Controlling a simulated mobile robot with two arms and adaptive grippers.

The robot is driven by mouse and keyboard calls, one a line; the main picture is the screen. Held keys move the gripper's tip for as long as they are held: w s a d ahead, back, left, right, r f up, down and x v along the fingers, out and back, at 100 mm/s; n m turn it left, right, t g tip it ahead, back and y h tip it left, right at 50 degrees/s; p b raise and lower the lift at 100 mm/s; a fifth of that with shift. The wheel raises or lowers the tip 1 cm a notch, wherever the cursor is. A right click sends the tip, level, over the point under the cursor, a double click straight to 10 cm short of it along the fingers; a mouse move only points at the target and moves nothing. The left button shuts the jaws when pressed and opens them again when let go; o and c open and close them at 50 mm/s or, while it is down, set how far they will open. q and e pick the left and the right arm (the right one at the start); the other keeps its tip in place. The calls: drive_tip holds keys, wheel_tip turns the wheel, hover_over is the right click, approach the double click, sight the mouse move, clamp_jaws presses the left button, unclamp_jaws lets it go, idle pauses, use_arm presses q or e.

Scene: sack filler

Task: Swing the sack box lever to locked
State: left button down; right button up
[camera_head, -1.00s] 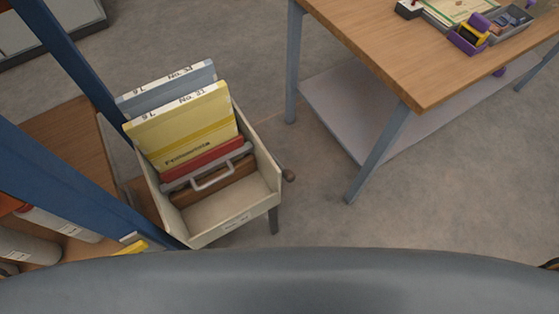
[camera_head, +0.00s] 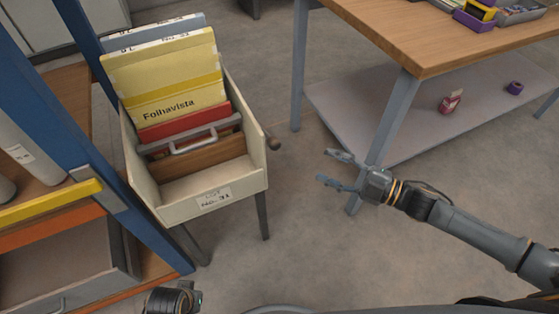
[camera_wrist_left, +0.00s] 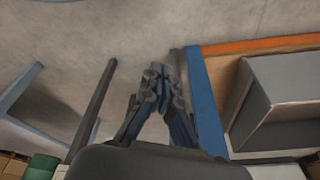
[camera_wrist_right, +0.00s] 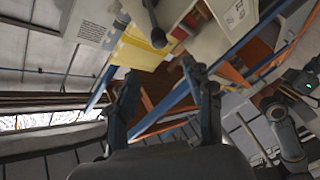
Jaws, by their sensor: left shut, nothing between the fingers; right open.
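The cream sack box (camera_head: 183,209) stands on legs at the left in the head view. It holds blue, yellow and red sacks behind a wooden divider with a grey handle (camera_head: 193,144). The box lever (camera_head: 272,144) sticks out from its right side with a brown knob; it also shows in the right wrist view (camera_wrist_right: 157,36). My right gripper (camera_head: 328,168) is open and empty, right of the knob and apart from it. The knob shows beyond and between its fingers (camera_wrist_right: 158,76). My left gripper (camera_wrist_left: 160,82) is shut and empty; its fingertips are out of the head view.
A blue-framed shelf (camera_head: 58,125) stands close on the left. A wooden table (camera_head: 450,40) with a lower shelf (camera_head: 350,110) stands at the right; a red bottle (camera_head: 451,101) and purple roll (camera_head: 514,88) are on that shelf. Floor between box and table is clear.

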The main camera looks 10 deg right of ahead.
sight(280, 145)
drive_tip(key=x, duration=1.3)
drive_tip(key=shift+w+a+b, duration=0.3)
use_arm(q)
drive_tip(key=r, duration=0.1)
drive_tip(key=w+r, duration=0.1)
drive_tip(key=shift+r, duration=0.4)
drive_tip(key=shift+w, duration=0.1)
use_arm(e)
drive_tip(key=c, duration=1.1)
use_arm(q)
drive_tip(key=shift+s+f, duration=0.15)
drive_tip(key=shift+s, duration=0.1)
use_arm(e)
drive_tip(key=shift+f, duration=0.1)
